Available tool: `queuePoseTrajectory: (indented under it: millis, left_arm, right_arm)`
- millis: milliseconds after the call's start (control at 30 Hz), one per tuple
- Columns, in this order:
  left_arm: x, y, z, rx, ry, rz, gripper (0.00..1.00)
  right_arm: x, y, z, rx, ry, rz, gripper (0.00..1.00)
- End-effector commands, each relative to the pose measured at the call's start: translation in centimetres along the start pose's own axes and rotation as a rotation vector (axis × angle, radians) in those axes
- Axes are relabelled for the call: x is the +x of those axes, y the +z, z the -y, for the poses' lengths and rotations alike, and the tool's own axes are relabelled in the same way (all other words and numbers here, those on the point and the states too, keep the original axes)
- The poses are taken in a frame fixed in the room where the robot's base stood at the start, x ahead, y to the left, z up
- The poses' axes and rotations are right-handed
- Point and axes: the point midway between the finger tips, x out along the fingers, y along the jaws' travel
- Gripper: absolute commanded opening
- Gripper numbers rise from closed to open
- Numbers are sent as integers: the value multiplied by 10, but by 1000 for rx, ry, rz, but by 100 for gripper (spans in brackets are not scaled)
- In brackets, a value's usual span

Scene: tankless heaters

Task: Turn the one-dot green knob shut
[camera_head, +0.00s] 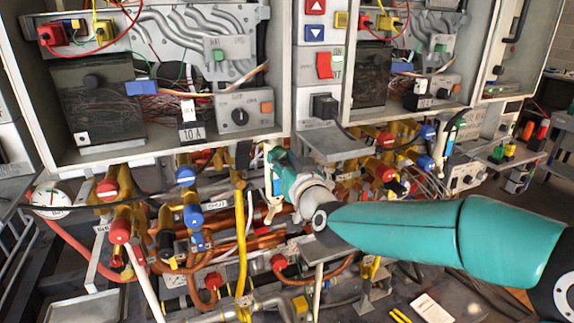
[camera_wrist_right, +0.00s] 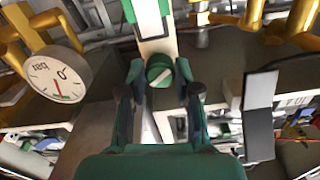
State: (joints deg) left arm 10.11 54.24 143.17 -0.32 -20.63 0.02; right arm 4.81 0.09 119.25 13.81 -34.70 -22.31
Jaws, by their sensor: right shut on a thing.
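The green knob (camera_wrist_right: 160,70) sits on a narrow white panel (camera_wrist_right: 158,46) with a green part above it. It carries a pale diagonal mark; I cannot make out any dots. My right gripper (camera_wrist_right: 160,88) has its two dark fingers on either side of the knob and is shut on it. In the head view my right gripper (camera_head: 282,170) reaches from the right to the white unit below the left cabinet, and hides the knob. My left gripper is not in view.
A round pressure gauge (camera_wrist_right: 58,76) stands left of the fingers. In the head view, red-capped and blue-capped valves (camera_head: 186,176) and copper pipes crowd the left. A yellow pipe (camera_head: 241,235) runs close beside the gripper. The open cabinet (camera_head: 150,158) overhangs it.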

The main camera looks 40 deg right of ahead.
Motion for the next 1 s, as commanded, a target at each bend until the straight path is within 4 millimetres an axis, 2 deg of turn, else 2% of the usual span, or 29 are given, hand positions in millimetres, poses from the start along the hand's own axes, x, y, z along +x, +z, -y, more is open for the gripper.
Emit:
queuePoseTrajectory:
  millis: [33,400,700,1000]
  left_arm:
    - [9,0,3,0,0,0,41]
    - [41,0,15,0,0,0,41]
    - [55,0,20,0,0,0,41]
    - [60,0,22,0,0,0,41]
  right_arm:
    - [0,3,-1,30,0,-6,0]
    - [0,3,-1,324,1,-5,0]
    - [-1,0,-1,530,2,-4,0]
    - [-1,-1,-2,626,4,-3,0]
